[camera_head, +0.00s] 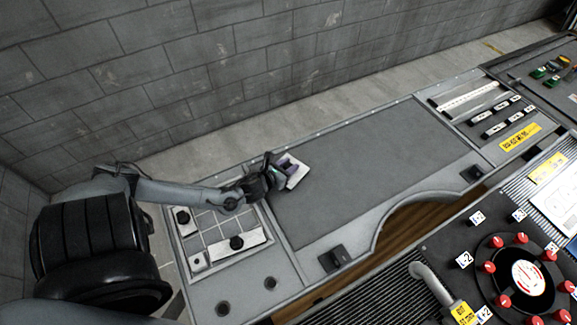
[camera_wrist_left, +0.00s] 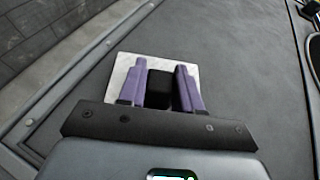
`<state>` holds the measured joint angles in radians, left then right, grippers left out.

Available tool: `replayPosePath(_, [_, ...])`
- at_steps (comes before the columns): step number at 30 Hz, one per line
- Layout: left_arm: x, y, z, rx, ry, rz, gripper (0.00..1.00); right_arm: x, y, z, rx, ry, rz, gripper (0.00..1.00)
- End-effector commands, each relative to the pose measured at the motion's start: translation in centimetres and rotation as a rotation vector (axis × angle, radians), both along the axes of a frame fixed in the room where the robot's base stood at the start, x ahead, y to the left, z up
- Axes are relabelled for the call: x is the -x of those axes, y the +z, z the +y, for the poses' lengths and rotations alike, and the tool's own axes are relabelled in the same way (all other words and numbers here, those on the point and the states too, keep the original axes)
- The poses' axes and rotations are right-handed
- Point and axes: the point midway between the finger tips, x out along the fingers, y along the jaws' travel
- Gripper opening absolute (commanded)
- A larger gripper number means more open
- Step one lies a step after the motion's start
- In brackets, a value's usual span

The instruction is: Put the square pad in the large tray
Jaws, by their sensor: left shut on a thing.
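The square pad (camera_head: 297,173) is a pale, marbled plate with a black block-shaped knob, and it also shows in the left wrist view (camera_wrist_left: 119,78). My left gripper (camera_head: 284,166) is shut on the black knob, with one purple finger on each side of it in the left wrist view (camera_wrist_left: 160,85). The pad is over the left end of the wide grey panel; I cannot tell whether it touches it. A gridded tray (camera_head: 216,222), apparently the large tray, lies left of the pad, partly hidden by my left arm. My right gripper is not in view.
The gridded tray holds pale pieces: a black-knobbed one (camera_head: 182,228) at its left, a long one (camera_head: 252,239) and a small one (camera_head: 198,261) along the front. The grey panel (camera_head: 370,160) is largely clear. A dark block (camera_head: 336,259) stands at its front.

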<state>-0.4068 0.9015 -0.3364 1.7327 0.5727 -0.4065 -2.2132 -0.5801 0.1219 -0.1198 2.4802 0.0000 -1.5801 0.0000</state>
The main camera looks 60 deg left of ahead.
Motion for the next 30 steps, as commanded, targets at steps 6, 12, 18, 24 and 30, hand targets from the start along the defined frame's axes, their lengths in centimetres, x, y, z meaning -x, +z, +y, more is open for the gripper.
replayPosePath(6, [0.0, -0.1, 0.0, 0.000, 0.000, -0.001, 0.01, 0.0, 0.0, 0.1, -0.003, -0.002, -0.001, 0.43])
replayPosePath(12, [0.0, -0.2, 0.0, 0.000, 0.000, -0.001, 0.52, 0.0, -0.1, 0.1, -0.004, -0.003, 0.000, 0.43])
replayPosePath(18, [0.0, -0.2, 0.0, 0.000, 0.000, -0.001, 0.59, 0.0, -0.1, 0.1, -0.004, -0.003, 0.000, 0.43])
replayPosePath(24, [0.0, 0.1, 0.0, -0.001, 0.000, 0.000, 0.59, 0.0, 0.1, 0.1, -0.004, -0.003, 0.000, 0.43])
replayPosePath(30, [1.7, 0.8, -0.6, 0.000, -0.002, 0.003, 0.59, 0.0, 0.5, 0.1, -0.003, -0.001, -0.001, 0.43])
